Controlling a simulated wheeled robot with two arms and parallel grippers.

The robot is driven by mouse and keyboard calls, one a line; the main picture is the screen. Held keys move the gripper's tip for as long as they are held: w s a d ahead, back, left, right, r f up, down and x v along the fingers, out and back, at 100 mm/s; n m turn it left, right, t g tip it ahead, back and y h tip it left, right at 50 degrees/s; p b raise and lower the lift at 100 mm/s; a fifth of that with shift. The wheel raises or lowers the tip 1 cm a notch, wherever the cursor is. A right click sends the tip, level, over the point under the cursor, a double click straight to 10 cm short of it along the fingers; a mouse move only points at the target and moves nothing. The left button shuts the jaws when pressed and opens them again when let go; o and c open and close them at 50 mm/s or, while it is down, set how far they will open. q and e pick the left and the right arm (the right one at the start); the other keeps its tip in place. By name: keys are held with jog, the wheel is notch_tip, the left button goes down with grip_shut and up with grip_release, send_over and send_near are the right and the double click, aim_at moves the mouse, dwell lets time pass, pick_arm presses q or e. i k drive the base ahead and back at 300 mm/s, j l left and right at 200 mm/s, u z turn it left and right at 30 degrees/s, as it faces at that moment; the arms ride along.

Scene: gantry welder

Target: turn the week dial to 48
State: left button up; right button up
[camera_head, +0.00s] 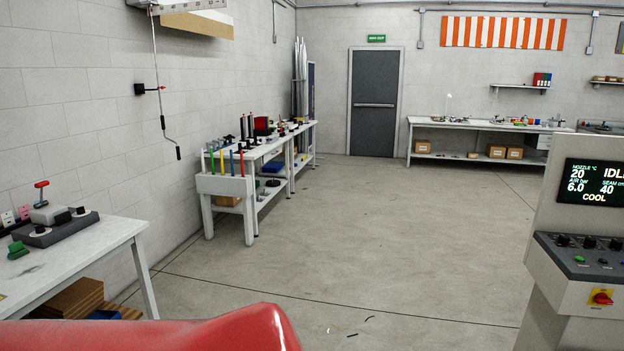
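No dial with readable week numbers shows, so I cannot tell which part is the week dial. A grey device (56,229) with dark knobs on top sits on the left bench (92,252). A red-handled lever (41,187) stands up at its back. At the right, the control console (572,264) has several black knobs (588,242), but their markings are too small to read. Neither of my grippers is in view.
A display (592,182) above the console reads IDLE, partly cut off. A red-and-yellow switch (601,297) is on the console front. Benches with tools (226,186) line the left wall. Another bench (480,124) stands at the back. The middle floor (340,240) is open.

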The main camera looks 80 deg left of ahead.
aim_at(40, 229)
jog(key=u, duration=4.4)
